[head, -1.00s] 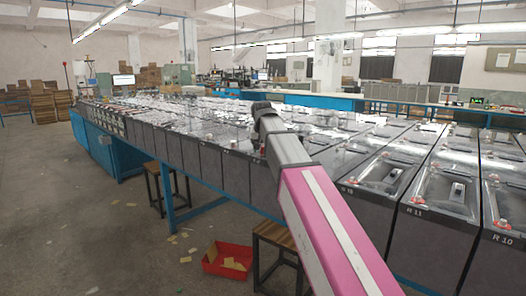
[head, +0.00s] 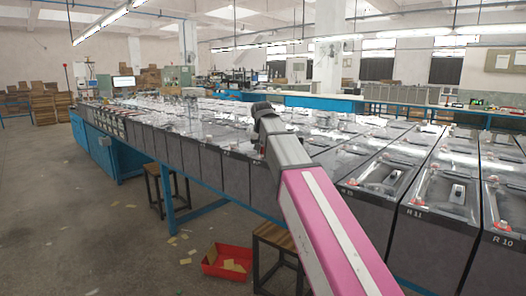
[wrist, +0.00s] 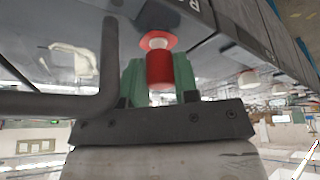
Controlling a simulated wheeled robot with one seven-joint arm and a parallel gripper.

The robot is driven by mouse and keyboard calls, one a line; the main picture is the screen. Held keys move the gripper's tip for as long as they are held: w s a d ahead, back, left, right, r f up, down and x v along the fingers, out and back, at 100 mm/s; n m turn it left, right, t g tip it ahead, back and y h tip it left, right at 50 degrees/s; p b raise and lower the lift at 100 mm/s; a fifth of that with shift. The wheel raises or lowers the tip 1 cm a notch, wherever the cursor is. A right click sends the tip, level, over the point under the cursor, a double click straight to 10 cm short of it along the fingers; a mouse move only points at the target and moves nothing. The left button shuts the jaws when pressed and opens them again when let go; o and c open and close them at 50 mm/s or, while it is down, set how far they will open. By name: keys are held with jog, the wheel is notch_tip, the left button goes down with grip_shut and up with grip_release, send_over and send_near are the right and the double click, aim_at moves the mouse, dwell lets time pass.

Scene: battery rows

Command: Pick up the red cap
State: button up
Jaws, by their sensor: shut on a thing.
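In the wrist view the red cap (wrist: 159,72) sits between the two green fingers of my gripper (wrist: 159,58), which is shut on it. Beyond the cap is a red ring (wrist: 157,39) on the battery top, with a short pale part (wrist: 158,44) showing between ring and cap. I cannot tell whether the cap is clear of what is under it. In the head view my arm hides the gripper and the cap, over the front edge of the battery row.
Dark batteries (head: 430,240) with clear lids and red-ringed terminals stand in long rows on a blue-framed bench (head: 180,215). A wooden stool (head: 275,245) and a red tray (head: 228,262) are on the floor in front. The floor at left is open.

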jog(key=r, duration=0.4)
jog(key=shift+s+a, duration=0.1)
jog(key=shift+a, duration=0.25)
jog(key=s+a+r, duration=0.4)
jog(key=a+r, duration=0.2)
jog(key=a, duration=0.4)
jog(key=shift+s+r, duration=0.15)
jog(key=shift+s, duration=0.05)
jog(key=shift+o, duration=0.4)
jog(key=shift+r, duration=0.85)
jog(key=shift+r, duration=2.25)
jog(key=shift+s+a, duration=0.1)
